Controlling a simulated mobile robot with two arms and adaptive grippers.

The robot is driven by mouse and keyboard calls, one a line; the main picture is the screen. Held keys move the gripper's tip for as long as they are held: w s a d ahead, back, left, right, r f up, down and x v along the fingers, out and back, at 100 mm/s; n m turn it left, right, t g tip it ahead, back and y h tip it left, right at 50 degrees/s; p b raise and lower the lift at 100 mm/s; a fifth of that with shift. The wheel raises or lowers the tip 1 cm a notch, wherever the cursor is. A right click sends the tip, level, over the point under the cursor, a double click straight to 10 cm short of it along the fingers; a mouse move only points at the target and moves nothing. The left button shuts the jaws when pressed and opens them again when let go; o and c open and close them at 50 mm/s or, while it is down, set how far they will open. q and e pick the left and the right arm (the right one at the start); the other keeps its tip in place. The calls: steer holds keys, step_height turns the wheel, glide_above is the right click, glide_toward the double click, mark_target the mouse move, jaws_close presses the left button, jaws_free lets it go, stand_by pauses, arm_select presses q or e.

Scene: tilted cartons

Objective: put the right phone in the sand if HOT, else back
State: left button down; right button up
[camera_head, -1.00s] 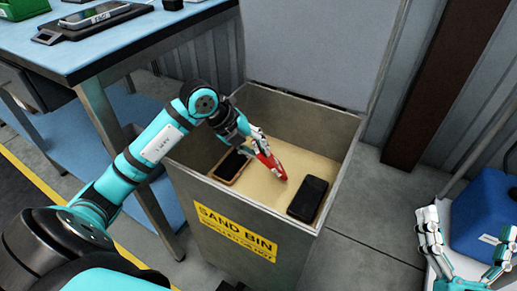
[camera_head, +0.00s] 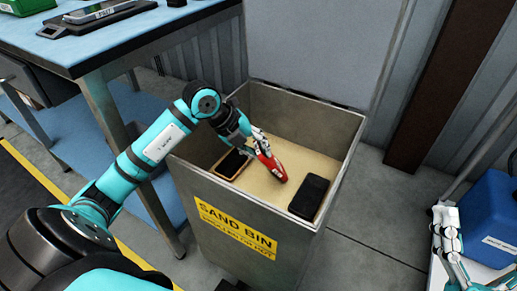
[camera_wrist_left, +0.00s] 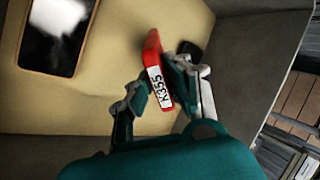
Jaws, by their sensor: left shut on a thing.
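My left gripper (camera_head: 263,150) reaches down into the sand bin (camera_head: 202,204) and is shut on a red phone (camera_head: 271,166). The red phone is tilted, its lower end at or just above the sand; I cannot tell if it touches. In the left wrist view its edge bears a white label (camera_wrist_left: 160,90) reading K355. A dark phone with a tan edge (camera_head: 231,164) lies on the sand to the left, and it also shows in the wrist view (camera_wrist_left: 57,38). A black phone (camera_head: 309,197) lies to the right. My right gripper (camera_head: 448,228) is at the lower right, outside the bin.
A blue-topped table (camera_head: 118,42) stands at the upper left, with a phone (camera_head: 100,12) on a dark stand and a green bin (camera_head: 25,6). A blue container (camera_head: 490,218) is at the right. The bin's metal walls surround the sand. Some sand between the phones is bare.

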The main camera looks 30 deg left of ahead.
arm_select(q)
steer(key=shift+f+b, duration=0.35)
steer(key=shift+f, duration=0.4)
arm_select(e)
steer(key=shift+s+d+r+t+y, duration=0.1)
steer(key=shift+s+r+t+y, duration=0.4)
steer(key=shift+s+r+t, duration=0.5)
stand_by(1.1)
steer(key=shift+s, duration=0.1)
arm_select(q)
steer(key=c, duration=1.2)
jaws_free()
